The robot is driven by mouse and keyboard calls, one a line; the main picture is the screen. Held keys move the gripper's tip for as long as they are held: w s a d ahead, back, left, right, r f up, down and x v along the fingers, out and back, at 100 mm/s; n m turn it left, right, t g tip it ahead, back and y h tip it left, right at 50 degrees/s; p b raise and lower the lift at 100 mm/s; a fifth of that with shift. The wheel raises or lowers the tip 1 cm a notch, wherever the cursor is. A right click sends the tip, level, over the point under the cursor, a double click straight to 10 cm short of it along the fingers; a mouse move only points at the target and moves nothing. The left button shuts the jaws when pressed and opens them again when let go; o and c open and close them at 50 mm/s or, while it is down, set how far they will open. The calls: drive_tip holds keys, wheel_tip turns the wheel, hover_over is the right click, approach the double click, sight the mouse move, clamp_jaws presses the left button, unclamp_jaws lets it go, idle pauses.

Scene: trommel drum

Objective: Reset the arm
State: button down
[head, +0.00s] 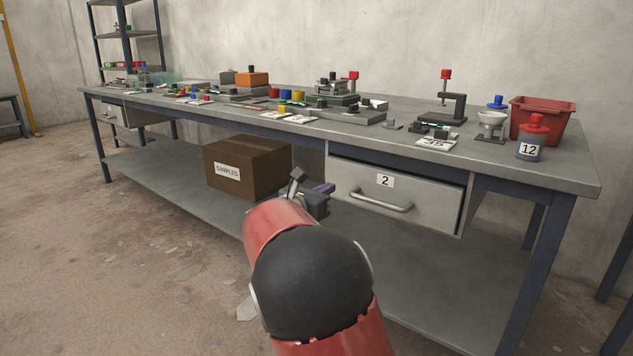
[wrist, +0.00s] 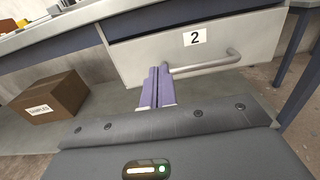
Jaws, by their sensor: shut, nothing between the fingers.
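My gripper (wrist: 157,86) is shut and empty, its two purple fingers together in the wrist view. In the head view my gripper (head: 326,188) shows beyond my red and black arm, in front of the bench and to the left of drawer 2. Drawer 2 (head: 425,199) has a grey front with a bar handle (head: 381,203). In the wrist view the fingertips overlap the left end of the handle (wrist: 207,66) in the picture; I cannot tell whether they touch it. Part of the gripper is hidden behind my arm in the head view.
The long grey workbench (head: 555,171) carries several small devices, a red bin (head: 543,119) and a bottle marked 12 (head: 531,147). A cardboard box labelled SAMPLES (head: 262,168) stands on the lower shelf (head: 165,172). The floor at left (head: 60,220) is mostly clear.

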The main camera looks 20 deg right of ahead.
drive_tip(key=s+d+m+g+y+p, duration=0.25)
drive_tip(key=s+m, duration=0.35)
drive_tip(key=s, duration=0.3)
drive_tip(key=s+d+m+g+y+p, duration=0.1)
drive_tip(key=s+d+m+g+y, duration=0.25)
drive_tip(key=s+m, duration=0.4)
drive_tip(key=s+a+f+m+y+p, duration=0.1)
drive_tip(key=s+a+m+y, duration=0.3)
drive_tip(key=s, duration=0.7)
drive_tip(key=s+a+f+m+y+p, duration=0.1)
drive_tip(key=s+a+m+y+p, duration=0.2)
drive_tip(key=s+a+m, duration=0.5)
drive_tip(key=s+y, duration=0.1)
drive_tip(key=s, duration=0.3)
drive_tip(key=shift+s+f+t, duration=0.15)
drive_tip(key=shift+f+t, duration=0.15)
drive_tip(key=shift+f, duration=0.05)
